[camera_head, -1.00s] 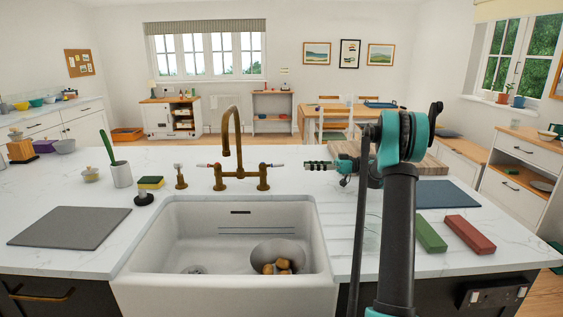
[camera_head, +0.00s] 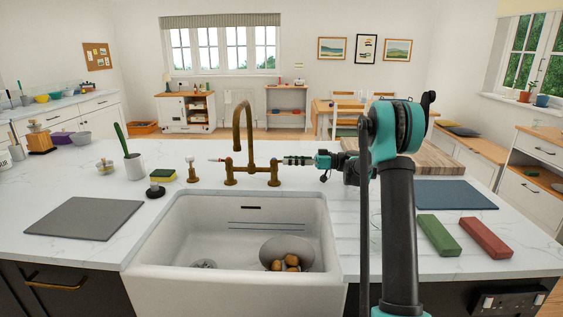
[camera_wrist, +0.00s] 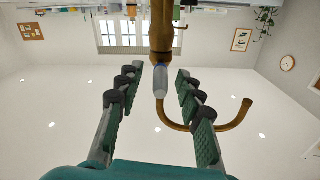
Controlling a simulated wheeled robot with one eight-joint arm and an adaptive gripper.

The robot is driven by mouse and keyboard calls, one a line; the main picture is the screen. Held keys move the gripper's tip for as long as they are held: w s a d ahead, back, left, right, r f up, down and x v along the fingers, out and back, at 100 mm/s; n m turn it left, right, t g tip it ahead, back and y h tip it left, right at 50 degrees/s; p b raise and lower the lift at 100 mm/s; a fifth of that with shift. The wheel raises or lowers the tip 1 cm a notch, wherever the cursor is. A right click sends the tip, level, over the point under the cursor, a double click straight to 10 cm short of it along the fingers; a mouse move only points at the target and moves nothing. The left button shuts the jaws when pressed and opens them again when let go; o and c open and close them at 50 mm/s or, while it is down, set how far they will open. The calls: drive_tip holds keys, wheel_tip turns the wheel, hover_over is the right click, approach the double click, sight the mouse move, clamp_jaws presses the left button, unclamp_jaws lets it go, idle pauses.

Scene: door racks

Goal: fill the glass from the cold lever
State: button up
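The brass bridge tap (camera_head: 241,145) stands upright behind the white sink. Its left lever (camera_head: 217,160) points left and shows a reddish tip. My gripper (camera_head: 285,160) is at the tap's right side and covers the right lever in the head view. In the wrist view my gripper (camera_wrist: 160,90) is open. A pale-ended lever (camera_wrist: 160,80) sits between its fingers, with visible gaps on both sides. The tap's curved spout (camera_wrist: 235,117) shows beyond the right finger. I cannot clearly make out a glass; my arm hides part of the right worktop.
The sink (camera_head: 240,235) holds a grey bowl (camera_head: 288,250) with several potatoes. A sponge (camera_head: 162,174) and a brush pot (camera_head: 134,167) stand left of the tap. Green (camera_head: 438,236) and red (camera_head: 485,238) blocks lie right of my arm. The left worktop has a grey mat (camera_head: 84,218).

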sight(277, 160)
drive_tip(key=shift+a, duration=1.85)
drive_tip(key=shift+c, duration=0.5)
clamp_jaws()
